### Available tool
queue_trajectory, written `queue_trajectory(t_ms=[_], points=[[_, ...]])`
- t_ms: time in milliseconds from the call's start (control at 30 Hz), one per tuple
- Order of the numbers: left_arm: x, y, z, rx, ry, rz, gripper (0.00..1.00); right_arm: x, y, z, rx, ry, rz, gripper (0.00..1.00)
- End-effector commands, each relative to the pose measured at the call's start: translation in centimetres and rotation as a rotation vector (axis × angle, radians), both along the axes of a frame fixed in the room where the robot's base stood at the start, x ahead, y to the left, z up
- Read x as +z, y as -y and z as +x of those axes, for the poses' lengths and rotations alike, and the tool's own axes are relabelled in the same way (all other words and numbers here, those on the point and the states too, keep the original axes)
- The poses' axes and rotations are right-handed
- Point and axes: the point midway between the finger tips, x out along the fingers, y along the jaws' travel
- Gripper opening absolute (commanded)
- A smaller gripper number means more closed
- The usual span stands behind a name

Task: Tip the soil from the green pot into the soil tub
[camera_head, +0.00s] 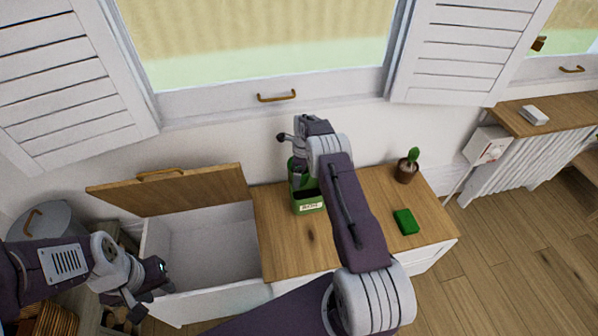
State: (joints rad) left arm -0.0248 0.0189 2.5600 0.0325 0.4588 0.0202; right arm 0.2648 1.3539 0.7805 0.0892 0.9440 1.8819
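A green tub with a white label (310,207) and a dark opening stands on the wooden cabinet top. Another green piece, which may be the green pot (291,166), shows just above and behind it, mostly covered by my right arm. My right gripper (301,182) points down at the tub's back left, against this green piece. Its fingers are too hidden to tell whether they hold it. No falling soil is visible. My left gripper (150,297) is at the lower left, in front of the open chest, with its fingers apart and empty.
The white chest (205,235) has its wooden lid (170,190) raised. A cactus in a brown pot (406,171) and a green block (405,222) sit on the cabinet top (380,190) at right. Window and shutters rise behind. Floor at right is clear.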

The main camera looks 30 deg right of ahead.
Motion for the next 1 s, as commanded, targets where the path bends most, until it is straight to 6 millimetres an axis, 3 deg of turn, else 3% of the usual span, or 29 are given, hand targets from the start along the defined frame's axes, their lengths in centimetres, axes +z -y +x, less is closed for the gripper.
queue_trajectory(t_ms=[1000], points=[[5.4,0.0,0.0,0.0,0.0,0.0,0.36,1.1,-0.5,0.7,-0.002,0.176,0.112,0.29]])
